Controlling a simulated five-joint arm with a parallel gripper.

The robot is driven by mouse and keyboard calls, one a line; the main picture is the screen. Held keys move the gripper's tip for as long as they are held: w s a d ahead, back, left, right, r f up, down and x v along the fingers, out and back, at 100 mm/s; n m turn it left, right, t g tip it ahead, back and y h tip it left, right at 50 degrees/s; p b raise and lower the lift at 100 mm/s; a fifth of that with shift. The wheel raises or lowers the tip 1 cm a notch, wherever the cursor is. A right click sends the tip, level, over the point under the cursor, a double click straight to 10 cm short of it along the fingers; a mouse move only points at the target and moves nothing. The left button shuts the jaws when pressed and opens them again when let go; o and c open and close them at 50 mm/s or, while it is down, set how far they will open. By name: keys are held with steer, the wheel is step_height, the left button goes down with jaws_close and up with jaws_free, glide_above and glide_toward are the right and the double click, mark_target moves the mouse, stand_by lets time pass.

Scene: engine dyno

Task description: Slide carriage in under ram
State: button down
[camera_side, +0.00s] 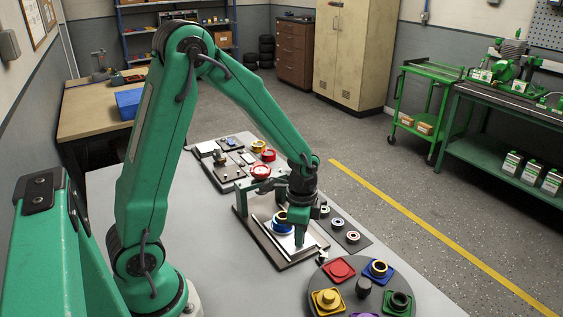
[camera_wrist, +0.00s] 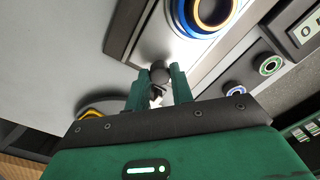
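The carriage (camera_side: 271,231) is a bright silver plate on a dark-edged base, bearing a blue part with a gold ring (camera_side: 281,217). The plate (camera_wrist: 172,46) and the blue and gold part (camera_wrist: 206,14) also show at the top of the wrist view. The ram is not clear; a green-topped frame (camera_side: 241,198) stands at the carriage's far left end. My gripper (camera_side: 300,241) points down at the plate's near right side. In the wrist view its fingertips (camera_wrist: 160,73) stand on either side of a dark round knob (camera_wrist: 160,71). I cannot tell whether they clamp it.
A dark strip with several small rings (camera_side: 343,230) lies just right of the carriage. A round dark tray with coloured parts (camera_side: 322,275) is at the front. Small fixtures and red rings (camera_side: 261,171) lie farther back. The grey bench left of the carriage is clear.

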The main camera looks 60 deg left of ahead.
mark_target(283, 212)
steer(key=shift+a, duration=4.15)
steer(key=c, duration=1.2)
jaws_free()
steer(key=shift+r, duration=0.15)
steer(key=shift+r, duration=3.8)
